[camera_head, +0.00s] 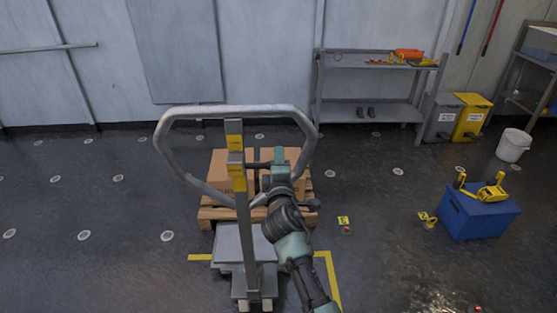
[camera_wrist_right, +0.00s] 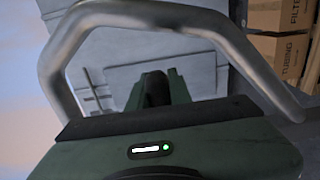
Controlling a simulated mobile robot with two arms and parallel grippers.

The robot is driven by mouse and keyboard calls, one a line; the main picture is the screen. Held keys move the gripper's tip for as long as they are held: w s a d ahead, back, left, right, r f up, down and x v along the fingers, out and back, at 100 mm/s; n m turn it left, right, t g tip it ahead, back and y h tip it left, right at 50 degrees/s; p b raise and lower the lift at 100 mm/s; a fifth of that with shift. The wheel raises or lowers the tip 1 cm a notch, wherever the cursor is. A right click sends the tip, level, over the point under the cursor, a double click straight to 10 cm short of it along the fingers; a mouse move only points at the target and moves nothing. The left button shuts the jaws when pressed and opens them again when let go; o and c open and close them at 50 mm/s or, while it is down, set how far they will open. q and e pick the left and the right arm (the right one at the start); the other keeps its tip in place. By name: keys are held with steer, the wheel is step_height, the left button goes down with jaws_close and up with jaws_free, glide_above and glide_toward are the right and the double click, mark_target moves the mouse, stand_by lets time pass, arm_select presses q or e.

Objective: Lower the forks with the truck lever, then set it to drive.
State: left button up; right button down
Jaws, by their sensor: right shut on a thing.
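The pallet truck's grey handle loop (camera_head: 220,110) stands upright in the middle of the head view, on a post with yellow bands (camera_head: 236,171). A short dark lever (camera_head: 254,164) sticks out to the right of the post, inside the loop. My right gripper (camera_head: 268,167) is shut on the lever's right part, and its jaws hide that end. In the right wrist view, my dark green fingers (camera_wrist_right: 158,90) reach forward within the curved handle tube (camera_wrist_right: 160,14). The lever cannot be made out there. The forks are hidden by the pallet and truck body. My left gripper is not in view.
Brown cartons (camera_head: 222,162) sit on a wooden pallet (camera_head: 208,213) behind the post. A blue box (camera_head: 480,218) with yellow items stands at the right. A grey shelf (camera_head: 345,112) and bins (camera_head: 470,118) line the back wall. Floor at the left is clear.

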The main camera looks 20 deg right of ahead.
steer(key=shift+f, duration=0.1)
steer(key=c, duration=1.3)
jaws_free()
steer(key=b+v, duration=0.1)
steer(key=v, duration=0.7)
steer(key=shift+w, duration=0.1)
